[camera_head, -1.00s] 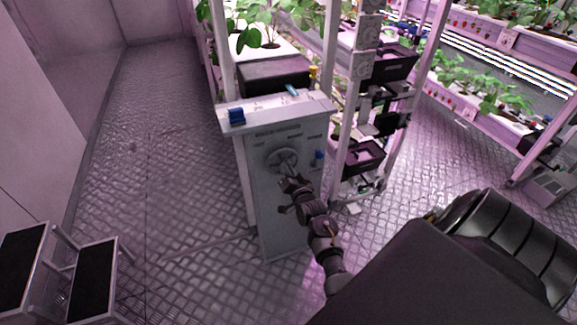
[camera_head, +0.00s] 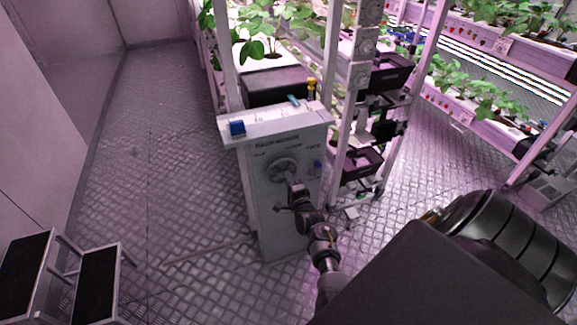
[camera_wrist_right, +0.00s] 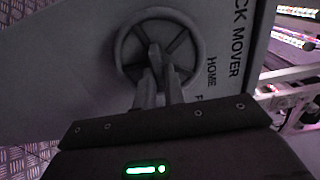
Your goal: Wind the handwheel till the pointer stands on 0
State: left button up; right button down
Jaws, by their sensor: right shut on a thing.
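A grey handwheel (camera_head: 283,170) is on the front panel of the grey rack mover box (camera_head: 285,225). My right gripper (camera_head: 292,186) reaches up to the wheel from below and hides part of it. In the right wrist view the spoked wheel (camera_wrist_right: 160,48) fills the top middle, and my right gripper (camera_wrist_right: 158,75) is shut on a part of it near the hub. Printed words show on the panel, among them HOME. A scale runs along the box's top ledge (camera_head: 270,125), but its figures and the pointer are too small to read. My left gripper is not in view.
A blue block (camera_head: 237,128) sits on the ledge's left end, and a blue knob (camera_head: 317,164) is right of the wheel. Plant racks stand behind and right. A black-topped step stool (camera_head: 98,285) is at lower left. The floor left of the box is clear.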

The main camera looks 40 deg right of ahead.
jog(key=shift+a+f+m+p, duration=0.15)
jog(key=shift+m+p, duration=1.4)
jog(key=shift+m, duration=2.75)
jog(key=shift+a+f+m+p, duration=0.15)
jog(key=shift+m+p, duration=1.35)
jog(key=shift+m, duration=2.8)
jog(key=c, duration=1.5)
grip_release()
jog(key=shift+d, duration=0.1)
jog(key=p+v, duration=0.5)
jog(key=v, duration=0.5)
jog(key=shift+s, duration=0.35)
